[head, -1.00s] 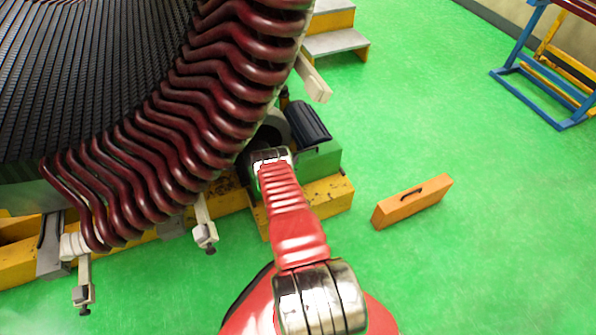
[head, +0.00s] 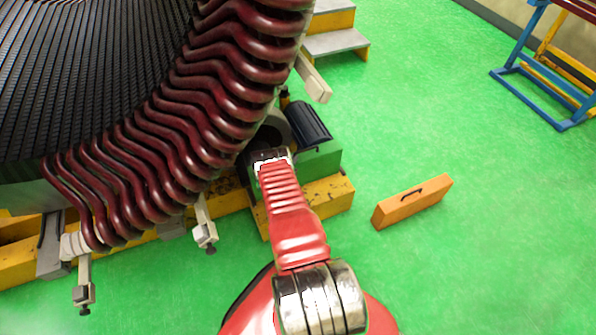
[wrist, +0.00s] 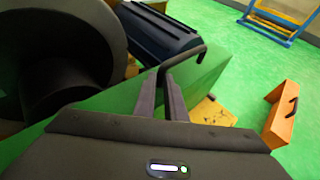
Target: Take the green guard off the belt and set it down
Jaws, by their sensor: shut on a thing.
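The green guard (wrist: 208,72) is a long box-like cover lying beside a dark round wheel or pulley (wrist: 65,50) in the wrist view. A bent black handle (wrist: 186,52) rises from it. My gripper (wrist: 163,80) has its two grey fingers close together at the handle, shut on it. In the head view the green guard (head: 320,160) shows at the end of my red arm, on a yellow base, beside a dark motor. My arm hides the fingers there. I cannot see the belt itself clearly, nor whether the guard is lifted.
The large stator with dark red coils (head: 190,100) overhangs on the left. A dark blue motor (head: 308,122) stands close behind the guard. An orange case (head: 412,202) lies on the green floor to the right. Grey-topped steps (head: 335,43) stand behind. Open floor surrounds the case.

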